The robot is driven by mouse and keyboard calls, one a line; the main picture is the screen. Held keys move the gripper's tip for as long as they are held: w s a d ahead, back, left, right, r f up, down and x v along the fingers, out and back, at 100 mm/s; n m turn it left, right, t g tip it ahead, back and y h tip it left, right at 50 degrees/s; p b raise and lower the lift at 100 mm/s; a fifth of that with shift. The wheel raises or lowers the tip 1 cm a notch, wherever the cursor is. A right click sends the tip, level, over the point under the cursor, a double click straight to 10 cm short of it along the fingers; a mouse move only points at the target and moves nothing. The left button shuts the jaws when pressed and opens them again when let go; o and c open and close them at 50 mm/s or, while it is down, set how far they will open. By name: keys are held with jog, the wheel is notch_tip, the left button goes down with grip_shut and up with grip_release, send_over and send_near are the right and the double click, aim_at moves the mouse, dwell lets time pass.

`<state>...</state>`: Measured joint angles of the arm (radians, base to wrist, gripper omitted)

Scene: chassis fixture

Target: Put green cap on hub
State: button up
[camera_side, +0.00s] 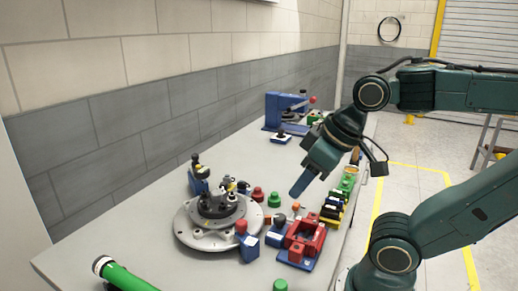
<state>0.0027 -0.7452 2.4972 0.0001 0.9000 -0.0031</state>
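A small green cap (274,200) stands on the grey table, right of the round metal chassis fixture (190,238). A second green cap-like piece (280,285) shows at the bottom edge of the picture, partly cut off. The hub is hard to single out; a dark and metal assembly (216,203) stands at the middle of the round fixture. My gripper (297,191) points down and to the left, above the table and to the right of the first green cap, apart from it. Its fingers are seen edge-on, so their gap is hidden. I see nothing held in it.
A red cap (257,194) stands beside the green cap. A red and blue fixture (302,242) and a blue block (249,247) sit in front. A rack of coloured blocks (336,204) lies along the right edge. A blue press (284,108) stands at the back.

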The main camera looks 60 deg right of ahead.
jog(key=g, duration=0.6)
send_over(275, 193)
jog(key=f, duration=1.2)
jog(key=shift+a+f, duration=0.1)
jog(key=shift+a, duration=0.15)
jog(key=shift+d+f, duration=0.1)
jog(key=shift+d, duration=0.05)
jog(key=shift+f, duration=0.15)
jog(key=shift+f, duration=3.85)
